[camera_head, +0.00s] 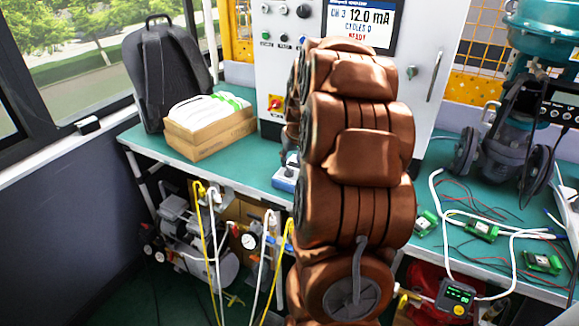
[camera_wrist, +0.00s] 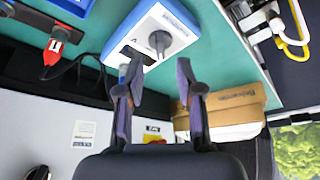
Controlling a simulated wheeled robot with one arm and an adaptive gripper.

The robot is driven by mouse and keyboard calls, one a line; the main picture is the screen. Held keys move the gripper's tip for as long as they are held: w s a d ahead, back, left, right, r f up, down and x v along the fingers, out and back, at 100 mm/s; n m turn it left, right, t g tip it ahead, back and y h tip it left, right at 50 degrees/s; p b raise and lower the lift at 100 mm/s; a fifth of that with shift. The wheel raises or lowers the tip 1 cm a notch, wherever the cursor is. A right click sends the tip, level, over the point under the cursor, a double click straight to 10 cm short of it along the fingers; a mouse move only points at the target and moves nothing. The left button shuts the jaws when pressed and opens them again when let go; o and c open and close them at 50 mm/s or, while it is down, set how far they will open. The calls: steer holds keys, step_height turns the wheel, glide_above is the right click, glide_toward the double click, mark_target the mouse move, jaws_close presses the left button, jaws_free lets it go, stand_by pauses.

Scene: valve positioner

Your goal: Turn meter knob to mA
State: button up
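The meter (camera_wrist: 183,22) is a white-faced box with a blue rim, lying on the green bench in the wrist view. Its round grey knob (camera_wrist: 160,42) sits just beyond my fingertips, roughly between them in the picture. The dark meter window (camera_wrist: 137,55) is partly covered by a finger. My gripper (camera_wrist: 161,64) is open, with nothing between its fingers; contact with the knob does not show. In the head view only a corner of the meter (camera_head: 284,181) shows behind my arm, and my gripper is hidden. The knob's setting is too small to read.
A cardboard box (camera_head: 212,138) and a backpack (camera_head: 168,72) stand on the bench to the left. A control panel screen (camera_head: 358,23) reads 12.0 mA. A red probe (camera_wrist: 57,42) with a black cable lies beside the meter. Circuit boards (camera_head: 481,231) and wires lie to the right.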

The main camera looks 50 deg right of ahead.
mark_target(289, 169)
steer(key=shift+p+x, duration=0.3)
steer(key=shift+x, duration=2.1)
jaws_close()
